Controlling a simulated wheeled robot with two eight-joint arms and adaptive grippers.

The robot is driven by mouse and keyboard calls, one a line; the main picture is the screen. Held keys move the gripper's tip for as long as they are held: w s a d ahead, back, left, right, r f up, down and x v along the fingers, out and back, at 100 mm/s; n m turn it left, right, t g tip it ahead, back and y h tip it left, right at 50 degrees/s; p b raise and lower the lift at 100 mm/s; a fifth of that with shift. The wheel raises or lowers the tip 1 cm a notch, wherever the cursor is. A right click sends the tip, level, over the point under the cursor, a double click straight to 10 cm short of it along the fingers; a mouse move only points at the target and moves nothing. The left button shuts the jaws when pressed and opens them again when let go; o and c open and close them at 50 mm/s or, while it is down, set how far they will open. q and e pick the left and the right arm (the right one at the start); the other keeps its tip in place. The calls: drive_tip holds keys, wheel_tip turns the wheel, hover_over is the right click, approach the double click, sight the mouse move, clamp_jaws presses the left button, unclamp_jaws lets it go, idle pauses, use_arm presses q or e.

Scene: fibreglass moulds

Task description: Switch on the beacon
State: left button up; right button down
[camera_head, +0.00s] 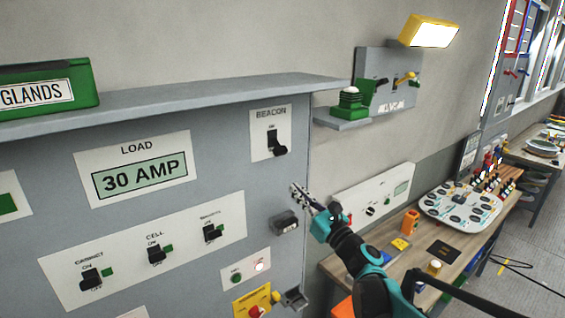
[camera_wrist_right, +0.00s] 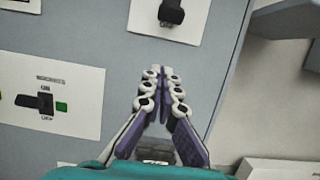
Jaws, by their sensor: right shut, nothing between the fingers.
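The BEACON switch (camera_head: 277,146) is a black lever on a white plate near the upper right corner of the grey panel. Its lever appears to hang down, away from the ON mark above it. The switch also shows at the top edge of the right wrist view (camera_wrist_right: 172,12), partly cut off. My right gripper (camera_head: 298,191) is shut and empty, in front of the panel and below the BEACON plate, apart from the switch. Its closed fingertips (camera_wrist_right: 161,74) point toward the switch in the wrist view. My left gripper is not in view.
A grey ledge (camera_head: 200,99) overhangs the panel. Several other switches, including CELL (camera_head: 156,254), sit lower left. A dark handle (camera_head: 284,222) juts out below my right gripper. A cluttered workbench stands at right.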

sight(277, 146)
drive_tip(key=p+x, duration=0.2)
drive_tip(key=x, duration=0.7)
drive_tip(key=shift+w+a+r, duration=0.1)
drive_tip(key=shift+w+a, duration=0.05)
drive_tip(key=r, duration=0.1)
drive_tip(key=s+r, duration=0.1)
drive_tip(key=d+r+p, duration=0.1)
drive_tip(key=shift+s+r, duration=0.1)
drive_tip(key=shift+s, duration=0.1)
drive_tip(key=shift+w, duration=0.1)
drive_tip(key=shift+r, duration=0.1)
